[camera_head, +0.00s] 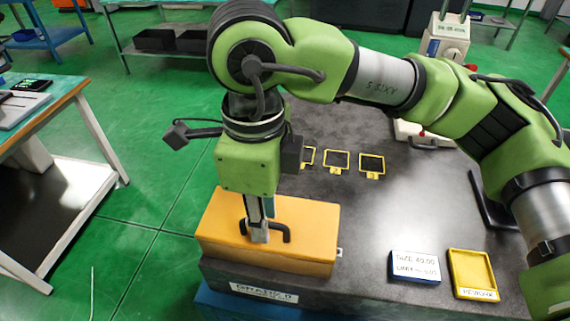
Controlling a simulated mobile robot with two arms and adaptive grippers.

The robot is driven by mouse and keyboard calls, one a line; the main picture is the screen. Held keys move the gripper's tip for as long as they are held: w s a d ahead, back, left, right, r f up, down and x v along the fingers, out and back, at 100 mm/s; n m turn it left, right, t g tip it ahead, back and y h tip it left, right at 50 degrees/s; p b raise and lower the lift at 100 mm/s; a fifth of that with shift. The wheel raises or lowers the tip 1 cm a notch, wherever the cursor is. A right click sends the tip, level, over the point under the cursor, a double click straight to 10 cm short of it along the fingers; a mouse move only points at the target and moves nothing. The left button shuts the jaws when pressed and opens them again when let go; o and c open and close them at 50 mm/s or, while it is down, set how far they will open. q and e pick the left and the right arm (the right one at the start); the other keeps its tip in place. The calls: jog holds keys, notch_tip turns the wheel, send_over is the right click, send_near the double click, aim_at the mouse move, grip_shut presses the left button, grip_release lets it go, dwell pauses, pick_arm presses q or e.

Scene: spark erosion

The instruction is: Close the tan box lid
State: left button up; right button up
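The tan box (300,262) sits at the near left edge of the dark worktable. Its lid (312,222) looks flat on top, and I cannot make out a gap between lid and box. A black bar handle (285,231) stands on the lid. My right gripper (258,236), on the arm from the right, points straight down onto the lid at the handle. Its fingers overlap part of the handle. They are seen nearly edge-on, so I cannot tell whether they are closed around it. My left gripper is not in view.
A blue labelled block (414,266) and a yellow tray (471,272) lie right of the box. Several small yellow-framed pieces (337,160) lie behind it. A white device (446,40) stands at the back. The worktable (375,215) between them is clear.

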jog(key=shift+r+p, duration=1.15)
jog(key=shift+r, duration=1.65)
